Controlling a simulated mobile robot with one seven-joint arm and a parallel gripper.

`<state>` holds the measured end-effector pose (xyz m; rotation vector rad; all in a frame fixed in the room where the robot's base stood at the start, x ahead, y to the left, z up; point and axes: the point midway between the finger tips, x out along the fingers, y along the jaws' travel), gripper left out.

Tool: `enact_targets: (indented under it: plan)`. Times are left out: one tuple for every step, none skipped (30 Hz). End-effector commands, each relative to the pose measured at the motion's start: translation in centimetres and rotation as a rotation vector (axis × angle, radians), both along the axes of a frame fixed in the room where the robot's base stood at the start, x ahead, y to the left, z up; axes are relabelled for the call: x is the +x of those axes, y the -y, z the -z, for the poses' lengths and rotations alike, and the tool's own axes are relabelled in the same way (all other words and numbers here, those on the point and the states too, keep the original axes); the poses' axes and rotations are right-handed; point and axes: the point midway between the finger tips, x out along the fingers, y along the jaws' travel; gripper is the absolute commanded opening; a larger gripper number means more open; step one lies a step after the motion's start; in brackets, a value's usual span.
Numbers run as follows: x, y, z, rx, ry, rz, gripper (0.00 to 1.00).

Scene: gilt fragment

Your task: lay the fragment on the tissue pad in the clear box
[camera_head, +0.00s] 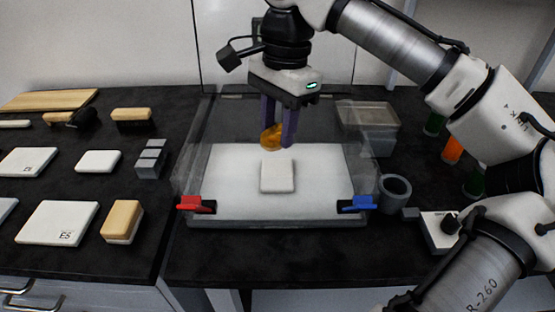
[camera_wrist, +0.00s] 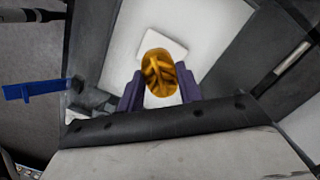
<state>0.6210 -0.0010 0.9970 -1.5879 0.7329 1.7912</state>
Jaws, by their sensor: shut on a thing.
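The gilt fragment (camera_head: 272,137) is a small golden piece with raised relief, held above the clear box (camera_head: 190,165). My gripper (camera_head: 279,140) points down with its purple fingers shut on the fragment. In the wrist view the fragment (camera_wrist: 159,72) sits between the two fingers (camera_wrist: 160,92). The white tissue pad (camera_head: 278,176) lies on the box's white floor, apart from the fragment and below it. In the wrist view the pad (camera_wrist: 150,38) shows behind the fragment and is partly hidden by it.
The box has transparent walls, with a red clip (camera_head: 195,203) and a blue clip (camera_head: 358,203) at its front corners. A grey cup (camera_head: 395,190) and a clear container (camera_head: 370,125) stand to its right. Brushes, white slabs and grey blocks (camera_head: 151,158) lie on the left.

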Motion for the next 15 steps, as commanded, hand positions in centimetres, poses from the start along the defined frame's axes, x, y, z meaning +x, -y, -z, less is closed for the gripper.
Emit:
enact_targets:
  plan:
    - [0.0, 0.0, 1.0, 0.000, 0.000, 0.000, 0.14]
    - [-0.1, 0.0, 1.5, -0.001, -0.001, -0.001, 0.14]
    - [0.0, 0.0, 2.0, 0.000, 0.000, 0.000, 0.14]
    - [0.0, 0.0, 2.2, 0.000, 0.001, 0.000, 0.14]
    - [0.0, 0.0, 2.4, 0.000, 0.001, -0.001, 0.14]
    - [0.0, 0.0, 2.7, 0.000, 0.001, -0.001, 0.14]
    - [0.0, 0.0, 2.8, -0.001, 0.001, -0.001, 0.14]
    - [0.0, 0.0, 3.0, -0.001, 0.001, -0.001, 0.14]
    - [0.0, 0.0, 3.3, 0.000, 0.000, 0.000, 0.14]
    - [0.0, 0.0, 3.6, 0.001, -0.001, 0.000, 0.14]
    - [0.0, 0.0, 4.0, 0.001, -0.001, 0.000, 0.14]
    - [0.0, 0.0, 4.6, 0.001, -0.001, -0.001, 0.14]
    - [0.0, 0.0, 5.1, -0.001, -0.001, -0.001, 0.14]
    - [0.0, 0.0, 5.6, 0.000, 0.000, 0.000, 0.14]
    - [0.0, 0.0, 6.2, -0.001, -0.001, 0.000, 0.14]
